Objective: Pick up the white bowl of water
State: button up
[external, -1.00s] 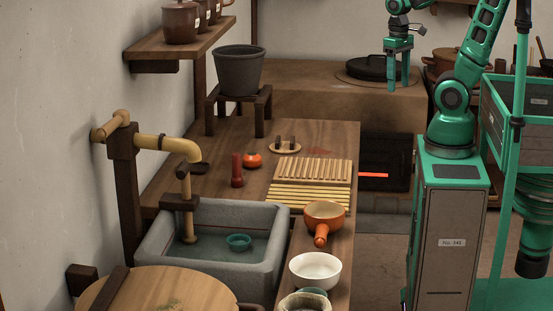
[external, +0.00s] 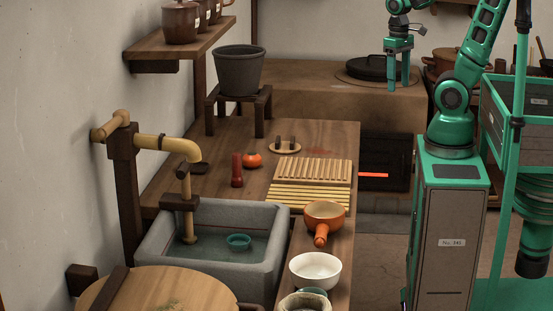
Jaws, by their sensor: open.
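The white bowl (external: 315,271) stands upright on the wooden counter, near the front of the picture, to the right of the stone sink. Its pale inside shows, but I cannot tell whether there is water in it. My gripper (external: 398,78) is open and empty, pointing down at the upper right. It is far from the bowl, in front of the dark lidded pan on the stove as the picture shows it.
An orange pan (external: 324,215) with its handle toward the bowl stands just behind it. A cloth-lined bowl (external: 306,302) stands close in front. The stone sink (external: 275,271) is to the left. Slatted racks (external: 313,169) lie farther back. Floor shows right of the counter.

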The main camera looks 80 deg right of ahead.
jog(key=shift+o, duration=0.2)
jog(key=o, duration=0.9)
